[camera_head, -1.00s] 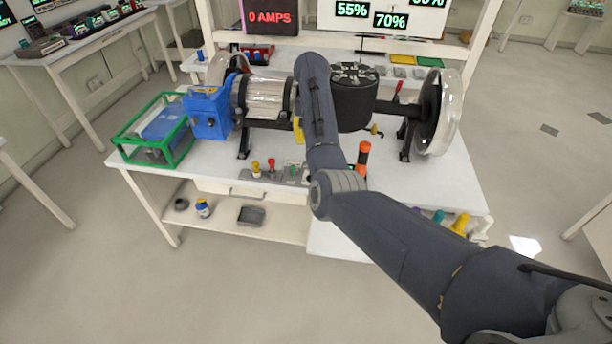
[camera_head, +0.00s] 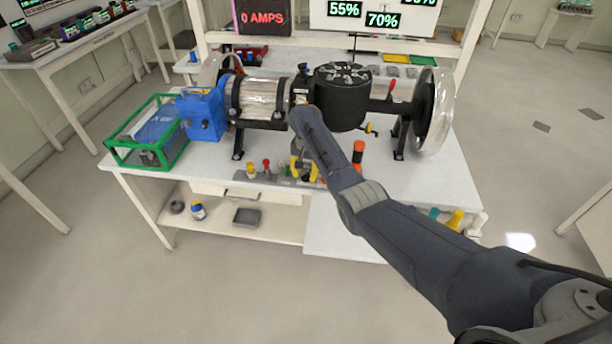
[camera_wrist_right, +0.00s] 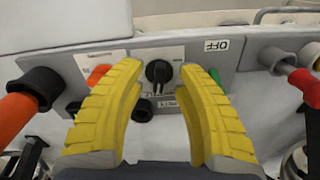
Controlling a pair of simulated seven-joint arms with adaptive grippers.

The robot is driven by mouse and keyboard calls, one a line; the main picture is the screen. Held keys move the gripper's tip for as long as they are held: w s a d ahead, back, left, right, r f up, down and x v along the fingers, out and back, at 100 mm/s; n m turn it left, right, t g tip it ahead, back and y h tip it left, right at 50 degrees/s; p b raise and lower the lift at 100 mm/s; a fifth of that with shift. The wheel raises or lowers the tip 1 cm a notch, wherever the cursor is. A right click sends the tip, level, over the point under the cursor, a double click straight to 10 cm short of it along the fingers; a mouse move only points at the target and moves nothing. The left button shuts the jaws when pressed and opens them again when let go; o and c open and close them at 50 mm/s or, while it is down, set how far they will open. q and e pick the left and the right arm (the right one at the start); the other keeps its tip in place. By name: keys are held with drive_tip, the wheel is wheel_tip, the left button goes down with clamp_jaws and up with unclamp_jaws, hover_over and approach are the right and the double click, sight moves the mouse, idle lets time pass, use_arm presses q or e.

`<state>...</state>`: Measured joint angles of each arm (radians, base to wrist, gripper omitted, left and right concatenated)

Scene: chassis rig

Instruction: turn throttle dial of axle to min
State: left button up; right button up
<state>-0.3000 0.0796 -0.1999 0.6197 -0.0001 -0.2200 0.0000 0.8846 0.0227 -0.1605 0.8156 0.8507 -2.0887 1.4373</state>
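A black dial (camera_wrist_right: 158,72) on a white plate sits on the grey control panel (camera_wrist_right: 245,75); its plate lettering is too small to read. The yellow fingers of my right gripper (camera_wrist_right: 160,68) are open, one on each side of the dial in the picture, with gaps to it. I cannot tell whether the tips reach down around it. In the head view my right gripper (camera_head: 305,172) points down at the panel's right part and hides the dial. The axle rig (camera_head: 262,97) stands behind it on the white table. My left gripper is not in view.
An orange-and-black handle (camera_wrist_right: 25,105) stands left of the fingers in the wrist view, and a red lever (camera_wrist_right: 303,85) to the right. A green button (camera_wrist_right: 215,75) lies close to the right finger. A black drum (camera_head: 342,100) rises behind my wrist.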

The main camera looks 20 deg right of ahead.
drive_tip(key=shift+f, duration=0.6)
clamp_jaws()
